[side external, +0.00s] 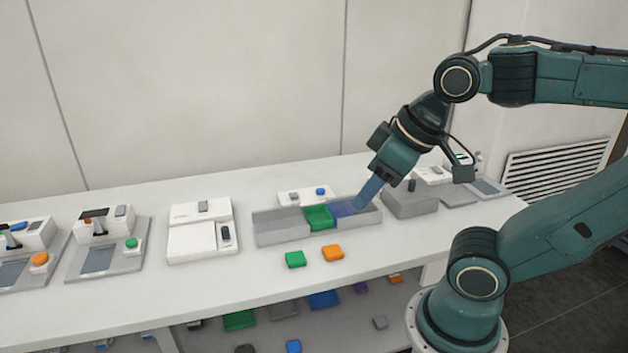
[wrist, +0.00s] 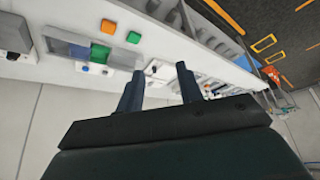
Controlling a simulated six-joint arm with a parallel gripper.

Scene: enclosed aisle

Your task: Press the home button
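No label reading "home" is legible on any device. The visible buttons include an orange round one (side external: 39,259) and a green round one (side external: 131,243) on the left devices. A dark button (side external: 225,233) is on the white box, and a blue one (side external: 320,191) is on the white panel behind the tray. A dark knob (side external: 411,185) stands on a grey box to the right. My gripper (side external: 364,200) points down over the tray's blue right end, apparently above it; contact cannot be judged. In the wrist view my gripper (wrist: 160,69) has its fingers apart with nothing between them.
A grey tray (side external: 280,235) with a green middle compartment (side external: 319,217) sits mid-counter. A green block (side external: 295,259) and an orange block (side external: 332,253) lie in front. More devices (side external: 488,187) stand at the right end. The white counter front (side external: 180,295) is clear.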

